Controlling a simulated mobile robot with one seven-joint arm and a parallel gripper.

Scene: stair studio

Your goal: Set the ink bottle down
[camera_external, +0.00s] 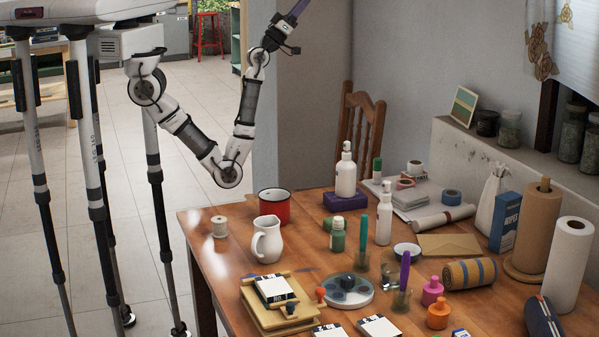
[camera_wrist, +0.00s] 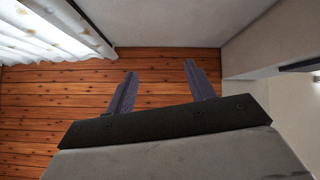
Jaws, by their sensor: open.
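My gripper (camera_external: 299,8) is raised high above and left of the table, pointing up, at the top edge of the external view. In the wrist view its two fingers (camera_wrist: 160,69) are apart with nothing between them. I cannot tell which thing is the ink bottle. Small bottles on the table include a green one with a white cap (camera_external: 338,236), a pink one (camera_external: 432,291) and an orange one (camera_external: 438,316). A dark round item (camera_external: 347,281) sits on the round palette (camera_external: 362,297). My gripper touches none of these.
The wooden table (camera_external: 215,262) is crowded. A red mug (camera_external: 274,205), white jug (camera_external: 266,240) and twine spool (camera_external: 219,227) stand at its left. A white bottle (camera_external: 346,172) stands on a purple block (camera_external: 345,201). Paper rolls (camera_external: 572,265) stand at right. The left front edge has some free room.

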